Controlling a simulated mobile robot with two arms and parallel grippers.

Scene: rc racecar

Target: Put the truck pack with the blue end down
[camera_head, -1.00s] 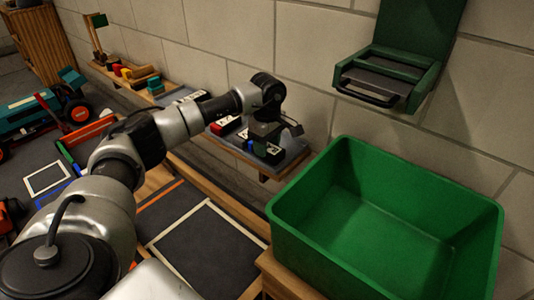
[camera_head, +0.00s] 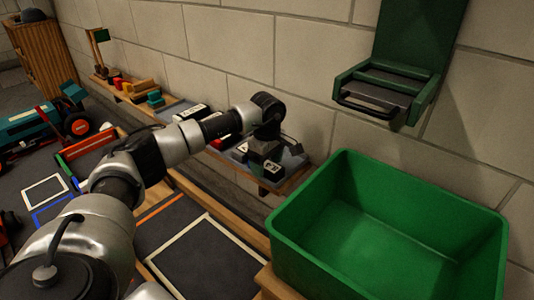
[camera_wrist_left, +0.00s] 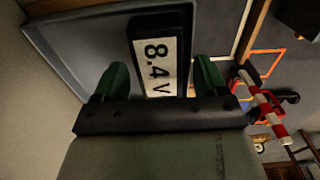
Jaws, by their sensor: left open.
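A black pack (camera_wrist_left: 147,72) with a white "8.4 V" label lies on a grey tray (camera_wrist_left: 85,42) in the left wrist view. My left gripper (camera_wrist_left: 160,80) is open, with one green fingertip on each side of the pack and a gap to the left one. The pack's coloured end is not visible there. In the head view my left gripper (camera_head: 264,164) is low over the wall shelf at its right end, and hides much of what is under it. My right gripper is not in view.
A large green bin (camera_head: 330,258) stands in front of the shelf at the right. A green wall holder (camera_head: 385,95) hangs above it. A red-and-white striped bar (camera_wrist_left: 262,103) shows in the wrist view. Blocks and a teal vehicle (camera_head: 25,122) are at the left.

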